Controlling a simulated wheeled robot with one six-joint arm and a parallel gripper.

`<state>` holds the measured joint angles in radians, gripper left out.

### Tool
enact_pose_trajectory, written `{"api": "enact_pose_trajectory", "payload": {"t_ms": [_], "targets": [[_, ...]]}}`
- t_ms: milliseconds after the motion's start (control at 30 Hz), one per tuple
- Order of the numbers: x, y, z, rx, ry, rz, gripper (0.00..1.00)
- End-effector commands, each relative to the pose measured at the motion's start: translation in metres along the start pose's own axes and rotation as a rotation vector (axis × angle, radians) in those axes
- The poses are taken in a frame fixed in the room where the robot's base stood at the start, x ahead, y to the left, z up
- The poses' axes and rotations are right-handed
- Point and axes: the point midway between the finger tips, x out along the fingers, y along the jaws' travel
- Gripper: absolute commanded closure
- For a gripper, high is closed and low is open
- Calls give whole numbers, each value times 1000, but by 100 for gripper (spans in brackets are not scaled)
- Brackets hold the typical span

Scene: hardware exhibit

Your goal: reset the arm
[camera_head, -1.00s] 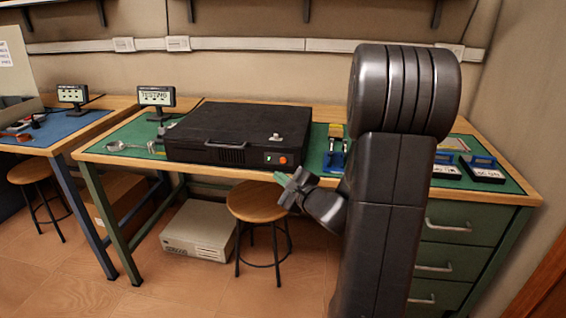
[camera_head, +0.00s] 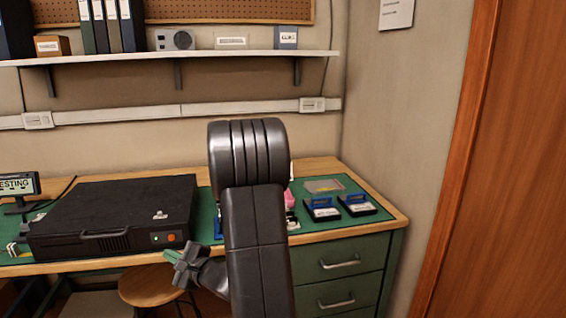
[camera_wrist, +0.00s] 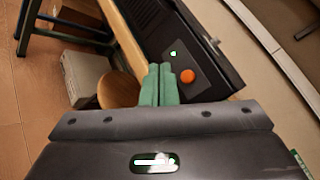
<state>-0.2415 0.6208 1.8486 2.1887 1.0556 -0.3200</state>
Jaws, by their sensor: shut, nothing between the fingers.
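My gripper (camera_head: 172,256) is in the head view, in front of the workbench's front edge and just below and right of the black case. In the wrist view its green fingers (camera_wrist: 159,84) are pressed together with nothing between them. The black case (camera_head: 110,212) lies on the bench; its orange button (camera_wrist: 187,76) shows just beyond the fingertips in the wrist view. My arm stands upright in the middle of the head view and hides part of the bench top.
The green-topped workbench (camera_head: 385,217) has drawers at its right end. Two blue-and-black devices (camera_head: 321,208) stand on it at the right. A wooden stool (camera_head: 150,287) is under the front edge. A shelf (camera_head: 210,55) runs above; a wooden door (camera_head: 505,160) is at the right.

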Motion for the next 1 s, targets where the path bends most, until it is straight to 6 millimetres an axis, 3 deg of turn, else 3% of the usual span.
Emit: {"api": "enact_pose_trajectory", "payload": {"t_ms": [133, 400, 1000], "targets": [[-16, 16, 8, -2, -1, -1, 100], [-31, 25, 21, -2, -1, 0, 100], [-29, 22, 20, -1, -1, 0, 100]]}}
